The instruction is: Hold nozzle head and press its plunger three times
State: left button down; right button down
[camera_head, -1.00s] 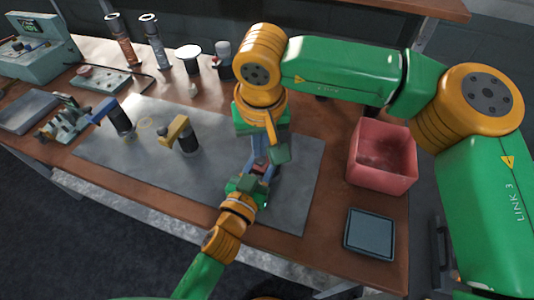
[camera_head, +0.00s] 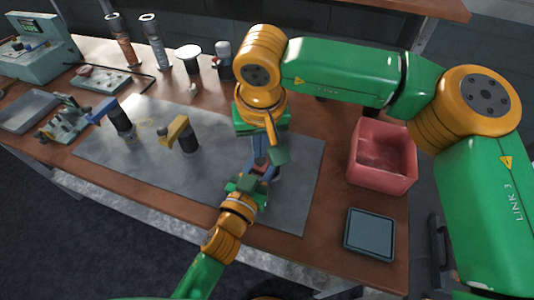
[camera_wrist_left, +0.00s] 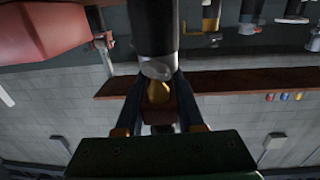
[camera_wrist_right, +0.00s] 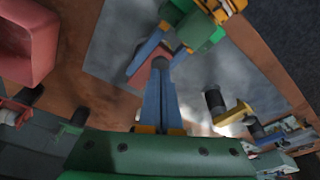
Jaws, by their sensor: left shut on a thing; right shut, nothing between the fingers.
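A nozzle head (camera_head: 262,171) with reddish parts is gripped by my left gripper (camera_head: 260,174) over the right part of the grey mat. In the left wrist view a brass-coloured piece (camera_wrist_left: 158,92) lies between the left fingers, with a dark cylinder (camera_wrist_left: 154,30) beyond it. My right gripper (camera_head: 259,152) comes down from above and is shut with nothing between its fingers. In the right wrist view, the tips of the right gripper (camera_wrist_right: 161,68) are right at the reddish part of the nozzle head (camera_wrist_right: 147,52). I cannot tell whether they touch. The plunger is not clearly visible.
A yellow-topped dark piece (camera_head: 187,143) and a blue-topped one (camera_head: 121,124) stand on the grey mat (camera_head: 190,185) to the left. A red bin (camera_head: 382,184) and a dark tray (camera_head: 370,234) are on the right. Bottles (camera_head: 154,44) stand at the back.

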jog(key=shift+f, duration=0.1)
dwell(0.6)
jog(key=shift+f, duration=0.65)
jog(key=shift+r, duration=0.85)
jog(key=shift+f, duration=0.1)
jog(key=shift+f, duration=0.75)
jog(key=shift+v, duration=0.85)
